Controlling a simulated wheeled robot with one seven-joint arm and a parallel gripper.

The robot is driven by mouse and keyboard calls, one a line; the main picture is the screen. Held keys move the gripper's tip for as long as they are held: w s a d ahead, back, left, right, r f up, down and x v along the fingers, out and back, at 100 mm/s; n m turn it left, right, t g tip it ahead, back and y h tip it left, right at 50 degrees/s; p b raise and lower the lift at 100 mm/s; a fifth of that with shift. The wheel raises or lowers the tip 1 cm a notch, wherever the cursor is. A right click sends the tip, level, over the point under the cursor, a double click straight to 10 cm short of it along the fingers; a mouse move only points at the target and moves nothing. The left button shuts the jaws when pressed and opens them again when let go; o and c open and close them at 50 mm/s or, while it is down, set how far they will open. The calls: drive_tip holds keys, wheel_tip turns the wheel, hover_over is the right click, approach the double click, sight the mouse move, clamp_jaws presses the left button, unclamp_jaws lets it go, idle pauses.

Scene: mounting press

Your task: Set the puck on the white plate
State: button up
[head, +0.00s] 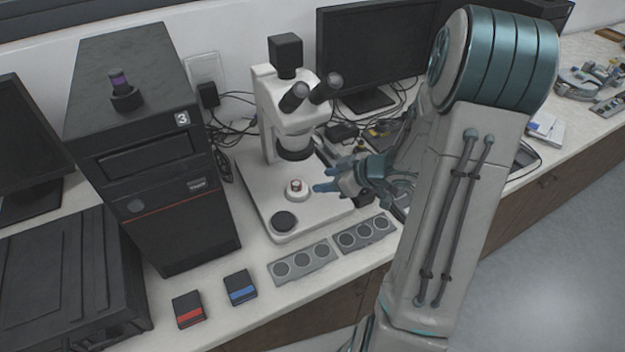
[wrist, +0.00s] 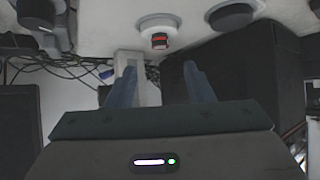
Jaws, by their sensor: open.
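The puck, small and dark with a red band (head: 296,184), sits on the round white plate (head: 296,195) on the microscope's white base. In the wrist view the puck (wrist: 159,41) stands against the white plate (wrist: 155,22), roughly centred on it. My gripper (head: 321,178) is just right of the plate in the head view, its fingers pointing left towards the puck. In the wrist view my gripper (wrist: 158,68) is open and empty, with the puck beyond the fingertips, in line with the gap and apart from both fingers.
The microscope (head: 290,105) stands close behind the plate. A black disc (head: 284,221) lies in front on its base. Grey trays with round wells (head: 303,263), red and blue marked boxes (head: 188,309) are along the front. A black computer tower (head: 155,160) stands left, with a purple-topped piece (head: 122,86) on it.

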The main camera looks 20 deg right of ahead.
drive_tip(key=s+d+r+m+t+h, duration=0.2)
drive_tip(key=d+r+m+h, duration=0.35)
drive_tip(key=r+h, duration=0.6)
drive_tip(key=s+a+r+m+g+y, duration=0.1)
drive_tip(key=s+a+g+y, duration=0.1)
drive_tip(key=s+a, duration=0.3)
drive_tip(key=s+a+r+m+g+y, duration=0.2)
drive_tip(key=s+a+g, duration=0.2)
drive_tip(key=s, duration=0.9)
drive_tip(key=shift+s+a+r, duration=0.2)
drive_tip(key=shift+a+r, duration=0.05)
drive_tip(key=shift+a, duration=0.8)
drive_tip(key=shift+m, duration=0.25)
drive_tip(key=shift+c, duration=1.2)
